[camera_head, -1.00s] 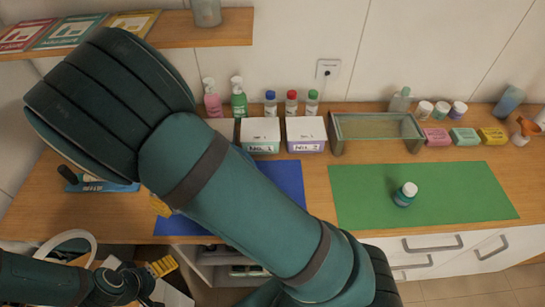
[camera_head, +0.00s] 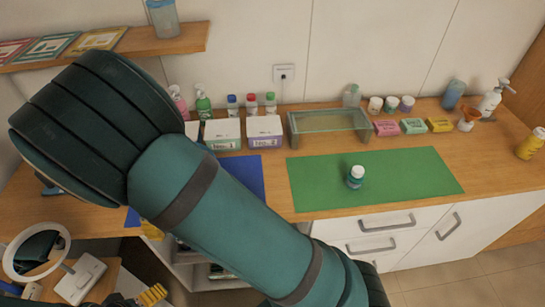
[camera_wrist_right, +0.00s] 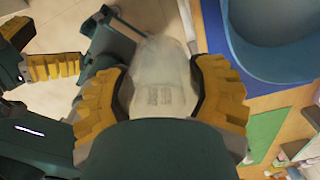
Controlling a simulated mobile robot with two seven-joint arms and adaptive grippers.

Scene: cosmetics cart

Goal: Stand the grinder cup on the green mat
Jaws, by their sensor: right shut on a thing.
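My right gripper (camera_wrist_right: 165,95) is shut on a pale, translucent cup (camera_wrist_right: 160,75), which I take for the grinder cup. It sits between the yellow finger pads in the right wrist view. In the head view my large teal right arm hides the cup; only a bit of yellow finger shows beside the arm. The green mat (camera_head: 420,180) lies flat on the counter at the right. A small teal bottle with a white cap (camera_head: 356,178) stands on it. My left gripper (camera_head: 150,294) is partly cut off at the bottom left; its opening is unclear.
A blue mat (camera_head: 245,175) lies left of the green one. A round mirror (camera_head: 38,250) stands low left. The right part of the green mat is bare.

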